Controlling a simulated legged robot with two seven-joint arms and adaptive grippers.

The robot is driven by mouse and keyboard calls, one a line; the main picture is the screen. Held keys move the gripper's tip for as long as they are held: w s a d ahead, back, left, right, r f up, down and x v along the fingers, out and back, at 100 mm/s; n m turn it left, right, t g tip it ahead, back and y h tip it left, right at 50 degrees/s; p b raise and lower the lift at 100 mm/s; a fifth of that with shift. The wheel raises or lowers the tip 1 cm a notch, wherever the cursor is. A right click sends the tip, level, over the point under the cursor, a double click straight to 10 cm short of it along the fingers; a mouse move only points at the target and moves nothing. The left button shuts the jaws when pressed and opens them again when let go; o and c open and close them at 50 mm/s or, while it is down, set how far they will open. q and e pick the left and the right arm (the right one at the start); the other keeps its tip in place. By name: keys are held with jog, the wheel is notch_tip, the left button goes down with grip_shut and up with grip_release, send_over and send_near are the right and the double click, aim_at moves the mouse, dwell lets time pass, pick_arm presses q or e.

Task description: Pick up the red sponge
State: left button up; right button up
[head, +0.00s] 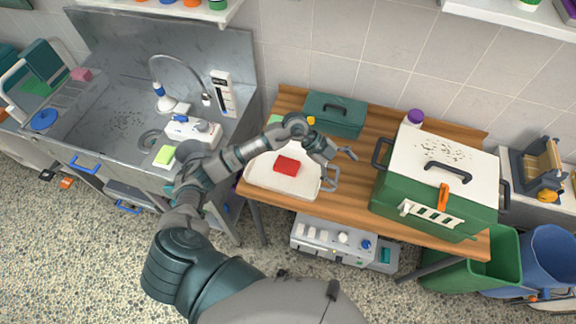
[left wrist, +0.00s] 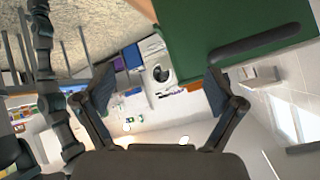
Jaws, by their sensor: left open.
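The red sponge (head: 287,166) lies on a white tray (head: 262,186) on the wooden table. My left gripper (head: 341,168) is open and empty, to the right of the sponge and apart from it, near the tray's right edge. In the left wrist view the two open fingers of the left gripper (left wrist: 160,85) have nothing between them, and the sponge does not show there. My right gripper is not in view.
A green kennel (head: 390,190) with a white top stands right of the gripper. A dark green box (head: 336,117) with a handle sits behind the tray. A steel sink (head: 125,125) is at left. Some wooden tabletop (head: 345,207) is bare between tray and kennel.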

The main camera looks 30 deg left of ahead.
pick_arm(q)
jog(key=w+a+f+n+y, duration=0.1)
jog(key=a+n+y, duration=0.15)
jog(key=a, duration=0.35)
jog(key=w+a+n+y, duration=0.1)
jog(key=w+a+y, duration=0.1)
jog(key=a+y, duration=0.35)
jog(key=n+g+y+p, duration=0.1)
jog(key=n+y+p, duration=0.1)
send_over(287, 163)
notch_tip(287, 163, down, 10)
jog(key=shift+w+f, duration=0.1)
jog(key=shift+f, duration=0.1)
jog(key=f, duration=0.3)
jog(key=f+p, duration=0.1)
jog(key=shift+s+f, duration=0.25)
jog(key=shift+f, duration=0.6)
jog(key=shift+c, duration=0.3)
jog(key=c, duration=0.9)
